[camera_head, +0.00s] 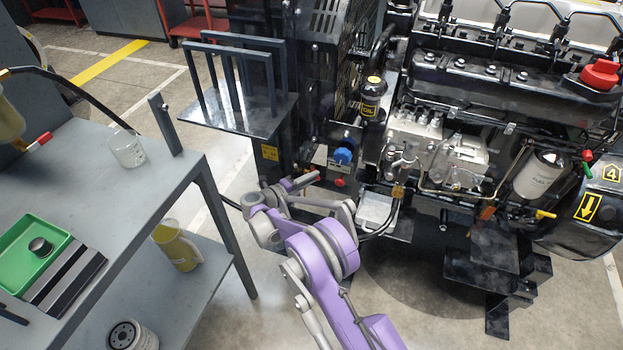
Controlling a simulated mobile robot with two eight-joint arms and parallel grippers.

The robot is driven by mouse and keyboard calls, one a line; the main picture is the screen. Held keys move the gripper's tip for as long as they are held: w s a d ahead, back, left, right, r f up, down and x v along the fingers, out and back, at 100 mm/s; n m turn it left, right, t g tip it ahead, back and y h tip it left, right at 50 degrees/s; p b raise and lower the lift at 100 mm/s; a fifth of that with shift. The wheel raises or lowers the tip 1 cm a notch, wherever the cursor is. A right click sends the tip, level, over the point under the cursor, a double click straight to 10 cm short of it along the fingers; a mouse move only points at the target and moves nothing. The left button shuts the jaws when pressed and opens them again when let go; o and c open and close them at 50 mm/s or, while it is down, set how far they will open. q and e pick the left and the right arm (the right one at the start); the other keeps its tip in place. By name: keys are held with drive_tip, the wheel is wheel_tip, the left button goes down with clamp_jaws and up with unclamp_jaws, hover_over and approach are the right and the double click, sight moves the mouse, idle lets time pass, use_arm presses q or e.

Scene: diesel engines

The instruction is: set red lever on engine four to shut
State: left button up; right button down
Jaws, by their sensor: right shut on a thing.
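The engine marked with a yellow "4" label (611,173) fills the right side of the view. A small red-ended lever (317,177) shows low on its left end, below a blue round part (343,156). My right gripper (303,184) is at this lever, reached by my purple and grey arm from the bottom. Its jaws look closed around the lever, with a red tip showing beyond them. The fingers are small and partly hidden by my wrist, so the exact grip and the lever's angle are hard to tell. My left gripper is not in view.
A grey bench (185,170) at left holds a beaker (126,149) and a green tray (22,235). A yellow jug (177,247) stands on its lower shelf. An oil bottle (372,98) and a yellow lever (545,214) are on the engine.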

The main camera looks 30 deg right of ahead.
drive_tip(key=c, duration=0.8)
unclamp_jaws()
drive_tip(key=shift+c, duration=0.2)
drive_tip(key=shift+d, duration=0.1)
